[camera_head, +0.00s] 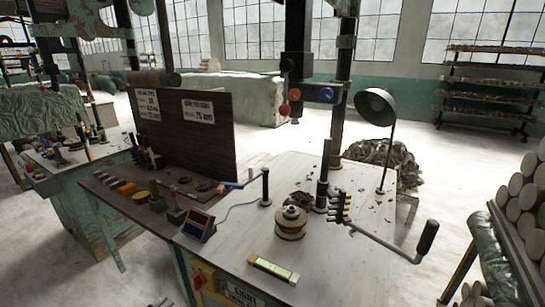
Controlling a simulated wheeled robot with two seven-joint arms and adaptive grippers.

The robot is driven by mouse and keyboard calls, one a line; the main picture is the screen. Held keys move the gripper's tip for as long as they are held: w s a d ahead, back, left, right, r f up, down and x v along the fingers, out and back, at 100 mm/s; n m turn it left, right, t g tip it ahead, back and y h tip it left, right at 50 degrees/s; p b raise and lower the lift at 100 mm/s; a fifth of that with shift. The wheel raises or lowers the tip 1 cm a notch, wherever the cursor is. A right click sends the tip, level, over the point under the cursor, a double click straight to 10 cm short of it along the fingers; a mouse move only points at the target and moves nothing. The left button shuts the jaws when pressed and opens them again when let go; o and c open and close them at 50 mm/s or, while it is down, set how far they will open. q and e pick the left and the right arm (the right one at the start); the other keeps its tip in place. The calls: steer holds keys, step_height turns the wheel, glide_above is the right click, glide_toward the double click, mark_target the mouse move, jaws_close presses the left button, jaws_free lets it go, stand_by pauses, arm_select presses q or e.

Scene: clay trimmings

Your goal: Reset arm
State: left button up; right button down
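Neither of my grippers can be made out in the head view. A small grey shape at the bottom edge, left of the bench, is too cut off to identify. The light-topped workbench (345,262) stands in front of me. On it are a round stacked spool-like piece (290,223), a dark upright post (323,178) and a metal crank arm with a black handle (427,237) reaching out to the right. Small dark scraps (301,198) lie around the post.
A yellow-green level-like bar (273,268) lies near the front edge. A small tilted panel (198,225) stands at the left. A lamp (376,106) rises at the back right. A scrap heap (383,160) lies behind. A rack of cylinders (522,200) borders the right.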

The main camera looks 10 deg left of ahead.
arm_select(q)
steer(key=s+f+n+g+y+p, duration=0.3)
steer(key=s+f+n+p, duration=0.25)
steer(key=f, duration=0.35)
steer(key=s+f+n+g+y+p, duration=0.3)
steer(key=s+f+n+y+p, duration=0.15)
steer(key=f+n+p, duration=0.35)
steer(key=s+d+f+n+g+p, duration=0.2)
steer(key=s+d+g+p, duration=0.1)
steer(key=s, duration=0.6)
steer(key=s+d+f+n+g+p, duration=0.2)
steer(key=s+d+f+g+p, duration=0.1)
steer(key=s, duration=0.6)
steer(key=s+d+f+n+g+p, duration=0.2)
steer(key=s+d+f+g+p, duration=0.1)
steer(key=s, duration=0.6)
steer(key=shift+s+d+g+h+p, duration=0.35)
steer(key=shift+d+p, duration=0.4)
steer(key=shift+d, duration=0.4)
arm_select(e)
steer(key=s+r+g, duration=0.1)
steer(key=s+r, duration=1.5)
steer(key=shift+d+g, duration=0.25)
steer(key=shift+g, duration=0.05)
